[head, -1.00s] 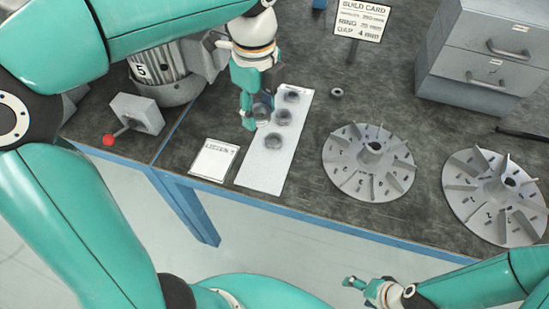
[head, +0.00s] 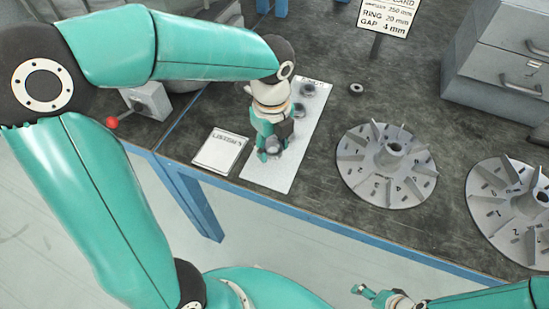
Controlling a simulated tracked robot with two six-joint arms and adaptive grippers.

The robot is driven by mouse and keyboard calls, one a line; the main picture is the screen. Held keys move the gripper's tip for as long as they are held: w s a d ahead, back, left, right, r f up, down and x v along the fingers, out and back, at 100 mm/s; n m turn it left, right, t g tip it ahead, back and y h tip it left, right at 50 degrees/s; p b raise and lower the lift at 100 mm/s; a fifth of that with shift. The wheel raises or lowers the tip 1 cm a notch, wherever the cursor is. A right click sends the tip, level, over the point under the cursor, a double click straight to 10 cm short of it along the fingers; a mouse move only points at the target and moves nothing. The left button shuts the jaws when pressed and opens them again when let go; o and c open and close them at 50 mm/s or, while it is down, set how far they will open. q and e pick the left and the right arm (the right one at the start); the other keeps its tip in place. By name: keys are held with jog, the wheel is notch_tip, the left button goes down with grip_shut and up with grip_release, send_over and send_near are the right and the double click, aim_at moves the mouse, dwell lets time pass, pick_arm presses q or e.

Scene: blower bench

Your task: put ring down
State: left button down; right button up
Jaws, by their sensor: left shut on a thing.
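My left gripper (head: 268,150) is over the near part of a white strip (head: 270,180) on the bench. It is shut on a grey ring (head: 273,145), which shows at its fingertips. I cannot tell whether this ring touches the strip. Two more dark grey rings, a far one (head: 307,89) and a nearer one (head: 299,109), lie on the strip behind the gripper. The gripper hides part of the strip. My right gripper (head: 366,293) is low at the bottom edge, away from the bench top, too small to read.
Two finned impeller discs, one in the middle (head: 386,180) and one at the right (head: 510,222), lie on the bench. A small ring (head: 356,89) lies apart. A white label card (head: 220,150) is left of the strip. A sign (head: 388,18) and grey drawers (head: 500,65) stand behind.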

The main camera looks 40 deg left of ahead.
aim_at(272, 164)
pick_arm(q)
jog(key=shift+f+b, duration=0.4)
jog(key=shift+f, duration=1.8)
jog(key=shift+f, duration=0.3)
jog(key=c, duration=0.5)
grip_release()
jog(key=shift+c, duration=0.2)
